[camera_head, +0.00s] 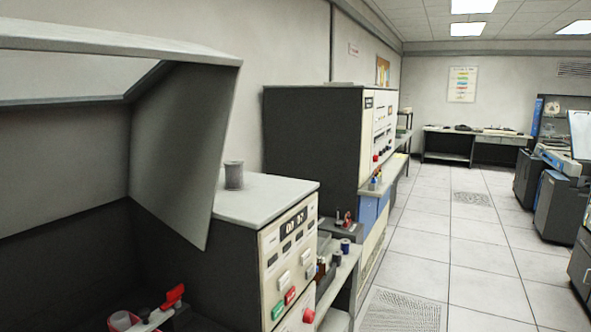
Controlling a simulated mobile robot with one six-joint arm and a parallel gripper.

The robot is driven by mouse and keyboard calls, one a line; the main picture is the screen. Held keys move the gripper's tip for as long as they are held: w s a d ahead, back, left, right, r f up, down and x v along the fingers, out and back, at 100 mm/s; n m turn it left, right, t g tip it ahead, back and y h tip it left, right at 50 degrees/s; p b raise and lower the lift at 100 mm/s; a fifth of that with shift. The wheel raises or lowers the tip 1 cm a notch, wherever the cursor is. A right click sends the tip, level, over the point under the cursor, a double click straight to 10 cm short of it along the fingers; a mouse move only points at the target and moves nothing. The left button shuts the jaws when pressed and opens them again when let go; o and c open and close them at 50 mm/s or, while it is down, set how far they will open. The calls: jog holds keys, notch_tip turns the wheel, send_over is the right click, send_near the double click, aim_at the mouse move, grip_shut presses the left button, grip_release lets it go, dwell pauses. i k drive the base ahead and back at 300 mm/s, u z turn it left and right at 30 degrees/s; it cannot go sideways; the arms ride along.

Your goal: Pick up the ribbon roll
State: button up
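A grey cylinder (234,175), shaped like a roll or spool, stands upright on the pale top of the machine cabinet (270,197), left of centre. Small dark spool-like items (345,246) stand on a low shelf to the right of that cabinet; one looks blue with a pale top. I cannot tell for sure which of these is the ribbon roll. My gripper is not seen in this view.
A grey hood (175,140) with a slanted side panel rises at the left. A red-topped object (172,294) and a pinkish round item (121,320) lie at the bottom left. A larger dark cabinet (315,135) stands behind. The tiled floor (455,235) at the right is mostly clear.

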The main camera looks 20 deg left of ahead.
aim_at(234, 168)
jog(key=i, duration=1.9)
jog(key=u, duration=2.7)
jog(key=k, duration=0.95)
jog(key=u, duration=0.05)
jog(key=i, duration=0.9)
jog(key=u, duration=0.05)
